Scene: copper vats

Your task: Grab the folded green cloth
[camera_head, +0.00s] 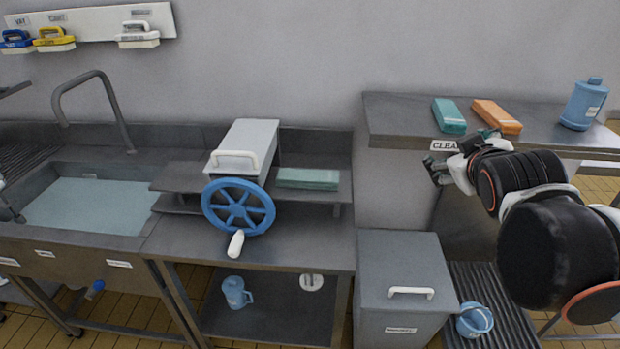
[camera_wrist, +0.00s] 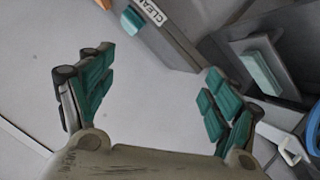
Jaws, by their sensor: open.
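Two folded green cloths show in the head view. One green cloth (camera_head: 449,116) lies on the steel shelf marked CLEAN at the right, beside a folded orange cloth (camera_head: 497,117). The other green cloth (camera_head: 308,178) lies on the small raised shelf right of the blue handwheel. My gripper (camera_head: 456,156) is open and empty near the front edge of the CLEAN shelf, apart from both cloths. In the wrist view my gripper (camera_wrist: 158,80) has its green-padded fingers spread, with one green cloth (camera_wrist: 132,20) at the top and the other (camera_wrist: 262,70) at the right.
A blue jug (camera_head: 583,104) stands at the right of the CLEAN shelf (camera_head: 395,118). A grey box (camera_head: 247,142) and the blue handwheel (camera_head: 238,206) stand left of the small-shelf cloth. A lidded grey bin (camera_head: 405,285) stands on the floor below.

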